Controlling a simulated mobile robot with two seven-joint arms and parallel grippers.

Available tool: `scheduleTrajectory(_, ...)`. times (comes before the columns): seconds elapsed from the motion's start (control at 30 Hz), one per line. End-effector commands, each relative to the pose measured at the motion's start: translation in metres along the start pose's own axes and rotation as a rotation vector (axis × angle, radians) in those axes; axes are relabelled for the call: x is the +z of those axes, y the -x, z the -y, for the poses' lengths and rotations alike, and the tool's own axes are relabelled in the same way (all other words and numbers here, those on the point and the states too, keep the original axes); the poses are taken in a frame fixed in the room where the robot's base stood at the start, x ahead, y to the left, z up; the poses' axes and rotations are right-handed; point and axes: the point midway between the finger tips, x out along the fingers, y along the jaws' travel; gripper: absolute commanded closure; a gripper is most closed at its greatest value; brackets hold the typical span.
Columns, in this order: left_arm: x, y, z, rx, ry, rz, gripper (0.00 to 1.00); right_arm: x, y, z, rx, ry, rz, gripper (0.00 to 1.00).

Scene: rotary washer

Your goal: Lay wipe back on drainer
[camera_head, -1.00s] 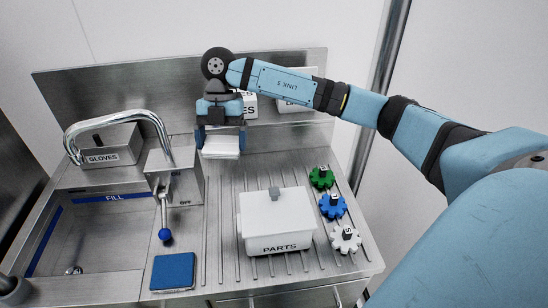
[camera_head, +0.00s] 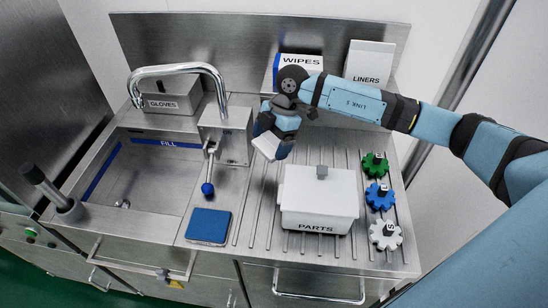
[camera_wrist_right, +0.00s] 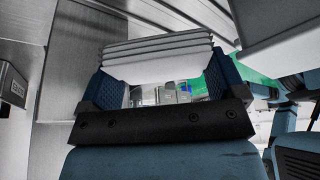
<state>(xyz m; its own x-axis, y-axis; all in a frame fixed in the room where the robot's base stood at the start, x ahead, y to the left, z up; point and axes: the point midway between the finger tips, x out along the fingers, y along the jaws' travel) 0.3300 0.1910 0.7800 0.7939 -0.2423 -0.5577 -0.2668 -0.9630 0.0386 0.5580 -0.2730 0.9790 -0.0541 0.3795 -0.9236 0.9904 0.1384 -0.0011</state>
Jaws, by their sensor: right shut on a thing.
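My right gripper (camera_head: 273,141) is shut on a white folded wipe (camera_head: 266,146) and holds it above the back left part of the ribbed drainer (camera_head: 262,215). The right wrist view shows the wipe's stacked folds (camera_wrist_right: 158,55) between the two blue fingers (camera_wrist_right: 158,88). In the head view the wipe is tilted, and its far side is hidden by the gripper. The wipes box (camera_head: 300,64) stands on the back ledge behind the gripper. My left gripper is not in view.
A white parts box (camera_head: 318,202) stands on the drainer, with green (camera_head: 374,165), blue (camera_head: 379,196) and white (camera_head: 385,234) gears to its right. A blue pad (camera_head: 208,226) lies at the front left. The faucet (camera_head: 180,70) and lever (camera_head: 208,188) stand left of the gripper.

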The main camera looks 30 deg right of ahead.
Motion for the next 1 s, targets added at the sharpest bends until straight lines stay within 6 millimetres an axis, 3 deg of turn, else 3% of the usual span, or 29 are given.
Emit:
scheduleTrajectory(0.1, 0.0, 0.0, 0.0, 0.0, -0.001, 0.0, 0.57, 0.009, -0.022, 0.0, -0.001, -0.001, 0.0, 0.3)
scheduleTrajectory(0.37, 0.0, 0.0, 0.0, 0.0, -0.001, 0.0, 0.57, 0.017, -0.042, 0.0, -0.001, 0.0, -0.001, 0.3)
scheduleTrajectory(0.6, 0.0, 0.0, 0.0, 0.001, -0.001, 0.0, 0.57, 0.03, -0.073, 0.0, -0.001, -0.001, -0.001, 0.3)
scheduleTrajectory(0.97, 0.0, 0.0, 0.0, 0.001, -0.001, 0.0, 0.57, 0.032, -0.077, 0.0, 0.0, 0.0, 0.0, 0.3)
scheduleTrajectory(1.0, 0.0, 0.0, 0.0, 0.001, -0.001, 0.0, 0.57, 0.033, -0.078, 0.0, 0.0, 0.0, 0.0, 0.08)
